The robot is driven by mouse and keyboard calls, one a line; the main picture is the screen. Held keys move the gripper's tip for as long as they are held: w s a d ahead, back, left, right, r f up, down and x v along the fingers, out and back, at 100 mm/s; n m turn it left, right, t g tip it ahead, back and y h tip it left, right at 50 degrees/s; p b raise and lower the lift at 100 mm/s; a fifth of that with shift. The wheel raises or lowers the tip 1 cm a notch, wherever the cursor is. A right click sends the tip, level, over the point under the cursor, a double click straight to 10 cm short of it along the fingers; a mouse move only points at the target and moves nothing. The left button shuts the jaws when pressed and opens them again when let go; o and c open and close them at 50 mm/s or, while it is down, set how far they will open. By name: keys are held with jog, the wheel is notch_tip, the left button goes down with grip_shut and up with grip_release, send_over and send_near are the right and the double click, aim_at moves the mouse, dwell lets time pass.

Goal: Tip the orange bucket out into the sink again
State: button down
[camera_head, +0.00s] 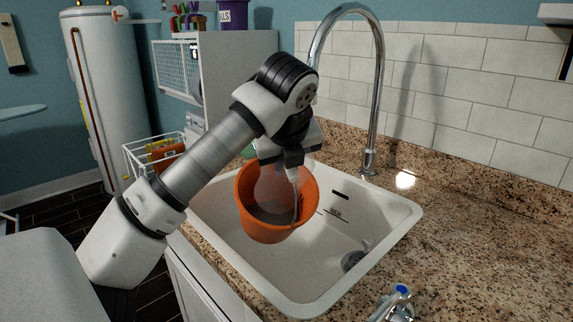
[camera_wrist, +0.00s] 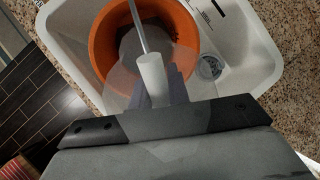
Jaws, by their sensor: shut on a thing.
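The orange bucket (camera_head: 256,226) is at the left part of the white sink (camera_head: 392,228), its open mouth facing up and toward the camera. Something greyish shows low inside it. I cannot tell whether its base touches the sink. My gripper (camera_head: 293,172) is above the bucket's mouth, shut on the white grip of its thin handle. In the wrist view, the jaws (camera_wrist: 158,90) close around the white handle grip (camera_wrist: 151,70). The bucket's orange wall (camera_wrist: 103,48) and the sink (camera_wrist: 262,58) show beyond. The sink drain (camera_head: 352,260) is to the bucket's right.
A tall curved chrome faucet (camera_head: 379,95) stands behind the sink, close to my wrist. A blue-capped tap (camera_head: 401,291) is at the front right. The granite counter (camera_head: 480,235) is clear on the right. A white wire basket (camera_head: 140,160) stands at the left.

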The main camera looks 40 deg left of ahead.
aim_at(298, 177)
jog(key=shift+s+d+b, duration=0.15)
jog(key=shift+d+b, duration=0.1)
jog(key=shift+b, duration=0.7)
jog(key=shift+s+d+r+t+y+b, duration=0.2)
jog(key=shift+d+t+y+b, duration=0.3)
jog(key=shift+b, duration=0.65)
jog(key=shift+s+d+f+y+b, duration=0.1)
jog(key=shift+s+d+y+b, duration=0.3)
jog(key=shift+b, duration=1.1)
jog(key=shift+d+t+y+b, duration=0.3)
jog(key=shift+d+y+b, duration=0.15)
jog(key=shift+b, duration=0.35)
jog(key=shift+s+d+m+t+y+b, duration=0.3)
jog(key=shift+d+y+b, duration=0.2)
jog(key=shift+b, duration=1.35)
jog(key=shift+d+b, duration=0.25)
jog(key=shift+b, duration=0.2)
